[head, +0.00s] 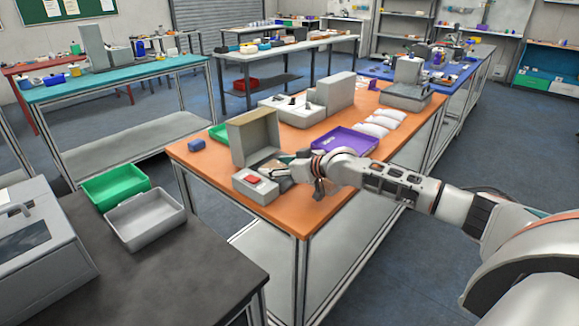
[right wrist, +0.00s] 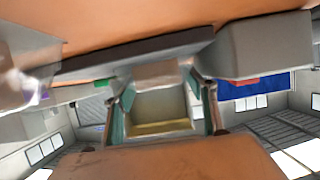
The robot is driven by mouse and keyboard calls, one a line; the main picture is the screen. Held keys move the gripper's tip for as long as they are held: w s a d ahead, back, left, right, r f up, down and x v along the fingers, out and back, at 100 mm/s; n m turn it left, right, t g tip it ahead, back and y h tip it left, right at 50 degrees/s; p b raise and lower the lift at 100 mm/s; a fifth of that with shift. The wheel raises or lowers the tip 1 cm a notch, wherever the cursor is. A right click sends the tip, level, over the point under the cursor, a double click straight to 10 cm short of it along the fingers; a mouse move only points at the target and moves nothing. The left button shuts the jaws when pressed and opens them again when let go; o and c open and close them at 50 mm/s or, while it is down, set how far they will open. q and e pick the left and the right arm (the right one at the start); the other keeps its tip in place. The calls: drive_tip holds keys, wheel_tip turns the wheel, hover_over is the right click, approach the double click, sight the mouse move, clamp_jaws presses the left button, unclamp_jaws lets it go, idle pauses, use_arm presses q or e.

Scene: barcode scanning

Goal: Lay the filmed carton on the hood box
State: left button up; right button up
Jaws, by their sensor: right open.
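A beige, hood-like box (head: 253,137) stands upright on the orange table (head: 325,205); I take it as the hood box. My right gripper (head: 284,171) is low over the table, just in front of that box and behind a small grey box. In the right wrist view its two fingers (right wrist: 165,108) are spread apart, with a pale beige hollow shape (right wrist: 158,110) seen between them. I cannot make out the filmed carton for certain; the gripper and arm hide part of this spot. My left gripper is not in view.
A blue item (head: 196,145) lies left, a purple tray (head: 346,139) and white packets (head: 381,117) behind. Green (head: 115,185) and grey (head: 145,217) trays stand on the dark bench.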

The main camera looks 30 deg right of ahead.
drive_tip(key=v, duration=0.9)
drive_tip(key=shift+s+d+p, duration=0.2)
drive_tip(key=shift+s+p, duration=0.1)
drive_tip(key=shift+s, duration=0.05)
drive_tip(key=shift+s+d+r, duration=0.15)
drive_tip(key=shift+s+r, duration=0.25)
drive_tip(key=shift+s, duration=0.2)
